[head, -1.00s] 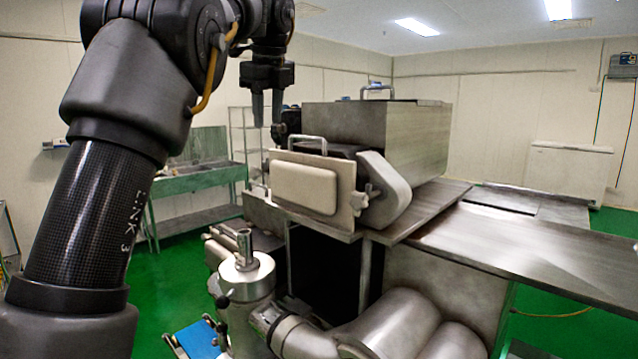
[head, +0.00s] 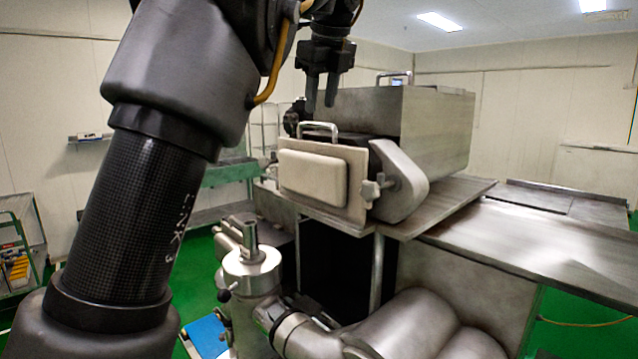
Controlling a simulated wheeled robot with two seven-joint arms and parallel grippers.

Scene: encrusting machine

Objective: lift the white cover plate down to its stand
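The white cover plate (head: 313,178) is mounted upright on the front of the steel machine's upper housing. It has a raised white pad in its middle and a metal bar handle (head: 318,128) on its top edge. A wing knob (head: 373,192) sits at its right edge. My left gripper (head: 320,105) is above the handle, fingers pointing down and spread with a gap between them. It appears apart from the handle and holds nothing. My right gripper is not in view. I cannot identify the plate's stand in this view.
The steel hopper box (head: 437,125) stands behind the plate. A steel table (head: 545,250) extends to the right. A steel cylinder fitting (head: 250,270) stands below the plate. A green sink table (head: 228,175) is behind at left, and a trolley (head: 22,245) stands at far left.

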